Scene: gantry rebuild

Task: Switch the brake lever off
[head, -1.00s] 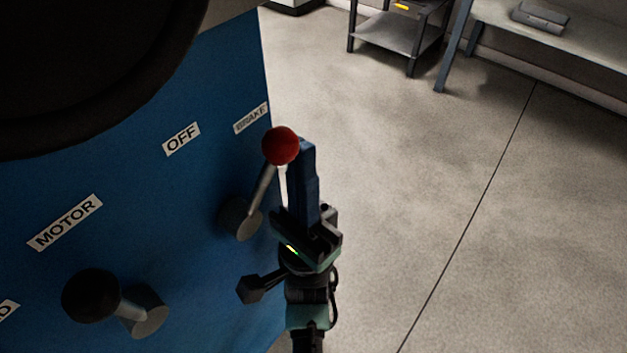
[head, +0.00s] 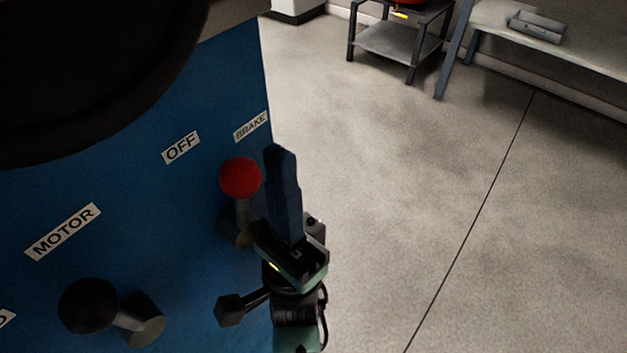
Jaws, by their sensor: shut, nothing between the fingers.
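The brake lever (head: 241,178) has a red ball knob on a short metal stem and sits on the blue panel below the BRAKE label (head: 251,127). Its stem is partly hidden behind the knob and my gripper. My gripper (head: 281,152) points up just right of the red knob, with its blue fingers shut together and nothing between them. The knob and the fingers look close, with a narrow gap in the picture; I cannot tell whether the fingers touch the stem.
Left on the blue panel (head: 200,95) are an OFF label (head: 181,148), a MOTOR label (head: 63,231) and a black-knobbed lever (head: 88,305). A large dark round part (head: 80,70) overhangs at top left. Open floor (head: 420,200) lies right. A cart (head: 397,45) and bench (head: 560,35) stand behind.

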